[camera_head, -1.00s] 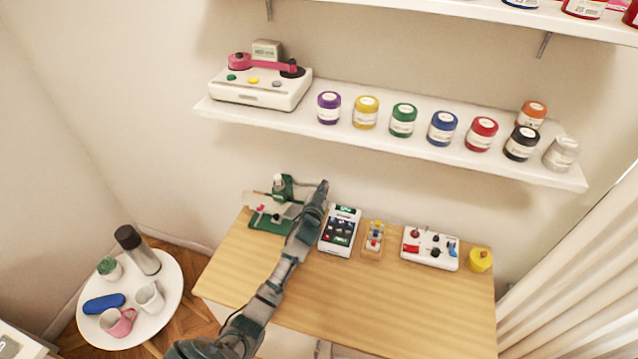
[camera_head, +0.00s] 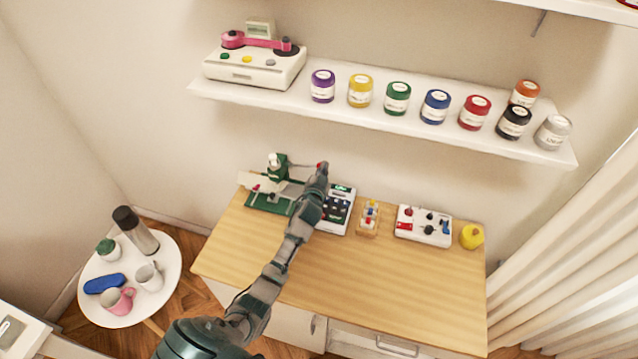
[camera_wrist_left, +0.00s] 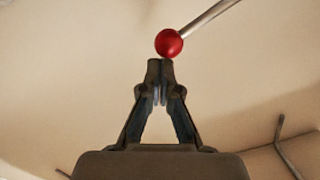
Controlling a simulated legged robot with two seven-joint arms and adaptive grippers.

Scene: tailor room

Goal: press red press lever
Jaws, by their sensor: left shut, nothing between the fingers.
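The green press (camera_head: 279,170) stands at the back left of the wooden table. Its lever is a thin metal rod that reaches right and ends in a red ball knob (camera_head: 320,165). In the left wrist view the red knob (camera_wrist_left: 169,42) sits just beyond my fingertips, with the rod (camera_wrist_left: 208,16) running up to the right. My left gripper (camera_wrist_left: 161,66) is shut and empty, its tips at the knob's near side. I cannot tell whether they touch it. In the head view my left gripper (camera_head: 320,174) is beside the knob. My right gripper is out of view.
A calculator-like device (camera_head: 338,212), a small block with coloured knobs (camera_head: 368,216), a white control box (camera_head: 423,226) and a yellow object (camera_head: 472,236) line the table's back. A shelf (camera_head: 400,118) with jars hangs above. The table's (camera_head: 390,285) front is clear.

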